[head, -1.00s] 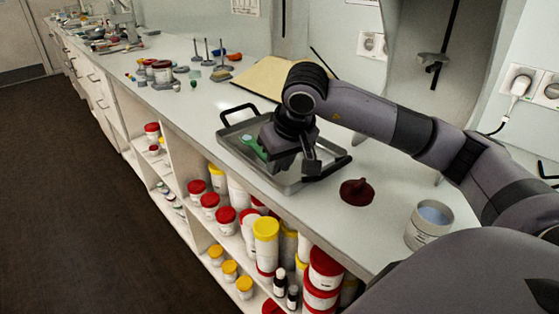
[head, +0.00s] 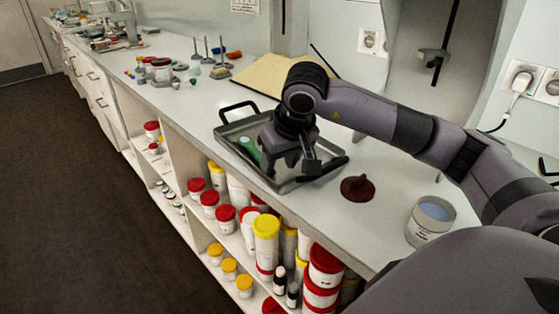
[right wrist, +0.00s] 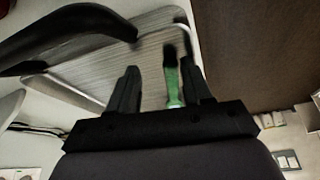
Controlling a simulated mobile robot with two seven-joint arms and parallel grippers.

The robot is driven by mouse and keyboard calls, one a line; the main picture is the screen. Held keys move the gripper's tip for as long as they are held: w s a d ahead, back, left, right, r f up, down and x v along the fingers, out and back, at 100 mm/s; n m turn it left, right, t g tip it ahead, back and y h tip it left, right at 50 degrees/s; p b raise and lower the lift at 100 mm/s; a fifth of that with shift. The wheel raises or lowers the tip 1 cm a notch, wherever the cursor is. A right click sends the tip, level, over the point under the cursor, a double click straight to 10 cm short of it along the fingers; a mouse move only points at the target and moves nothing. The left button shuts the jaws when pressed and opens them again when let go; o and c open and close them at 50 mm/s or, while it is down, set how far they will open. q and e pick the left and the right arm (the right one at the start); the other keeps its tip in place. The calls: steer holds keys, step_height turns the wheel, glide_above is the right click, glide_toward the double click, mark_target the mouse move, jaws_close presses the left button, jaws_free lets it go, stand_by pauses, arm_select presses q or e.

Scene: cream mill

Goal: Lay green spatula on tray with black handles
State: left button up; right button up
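The green spatula (head: 249,149) lies in the metal tray with black handles (head: 228,133), near its left side; part of it is hidden behind my gripper. In the right wrist view the spatula (right wrist: 173,88) shows its green part and a dark end, over the tray's grey floor (right wrist: 110,62). My right gripper (head: 289,166) is over the tray, pointing down. In the right wrist view its fingers (right wrist: 160,68) are spread, with the spatula between them, close to one finger and apart from the other. My left gripper is not in view.
A dark red lid-like object (head: 357,188) and an open grey container (head: 430,221) stand right of the tray. A beige board (head: 275,76) lies behind it. Small stands and jars are farther left. Shelves of jars sit below the counter's front edge.

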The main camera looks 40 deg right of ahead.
stand_by(0.3)
steer(key=v, duration=0.7)
